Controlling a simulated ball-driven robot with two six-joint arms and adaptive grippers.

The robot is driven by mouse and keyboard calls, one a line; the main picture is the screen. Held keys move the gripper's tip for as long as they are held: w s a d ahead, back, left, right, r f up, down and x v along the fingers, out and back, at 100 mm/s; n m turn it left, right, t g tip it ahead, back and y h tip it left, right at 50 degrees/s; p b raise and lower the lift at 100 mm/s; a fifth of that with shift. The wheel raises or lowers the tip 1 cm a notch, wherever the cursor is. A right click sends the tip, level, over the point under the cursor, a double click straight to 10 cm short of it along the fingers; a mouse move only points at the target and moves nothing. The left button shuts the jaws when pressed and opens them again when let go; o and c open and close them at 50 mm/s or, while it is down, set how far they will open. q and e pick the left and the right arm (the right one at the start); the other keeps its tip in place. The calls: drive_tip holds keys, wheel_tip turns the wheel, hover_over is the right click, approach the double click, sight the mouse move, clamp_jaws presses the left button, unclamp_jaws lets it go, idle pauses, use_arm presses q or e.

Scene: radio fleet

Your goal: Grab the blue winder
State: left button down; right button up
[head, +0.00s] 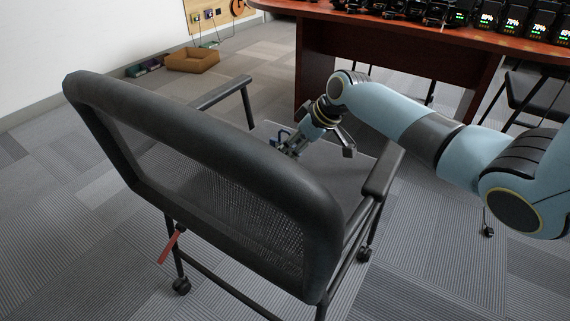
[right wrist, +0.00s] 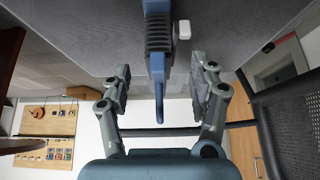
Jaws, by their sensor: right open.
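The blue winder (right wrist: 155,60), with a dark ribbed part and a thin blue hooked end, lies on the grey seat of the office chair (head: 335,175). In the head view a small blue part of it (head: 284,134) shows behind the chair's backrest, beside my right gripper (head: 319,146). My right gripper is open over the seat. In the right wrist view the winder stands between its two spread fingers, with gaps on both sides. The winder's far end is cut off by that view's edge. My left gripper is not in view.
The chair's black backrest (head: 210,150) and armrests surround the seat. A small white piece (right wrist: 184,29) is beside the winder. A wooden desk (head: 400,35) with several radios stands behind. A brown box (head: 192,60) is on the floor at back left. A red strip (head: 168,247) hangs below the chair.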

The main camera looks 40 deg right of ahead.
drive_tip(key=x, duration=0.1)
drive_tip(key=b+x, duration=0.1)
drive_tip(key=x, duration=0.1)
drive_tip(key=b+x, duration=0.1)
drive_tip(key=shift+s+a+f, duration=0.1)
drive_tip(key=shift+f, duration=0.4)
drive_tip(key=shift+w+a+f+b, duration=0.1)
drive_tip(key=shift+w+f+b, duration=0.1)
drive_tip(key=shift+b, duration=0.15)
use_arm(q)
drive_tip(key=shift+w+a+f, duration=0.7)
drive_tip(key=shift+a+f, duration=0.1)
use_arm(e)
drive_tip(key=shift+r, duration=0.1)
clamp_jaws()
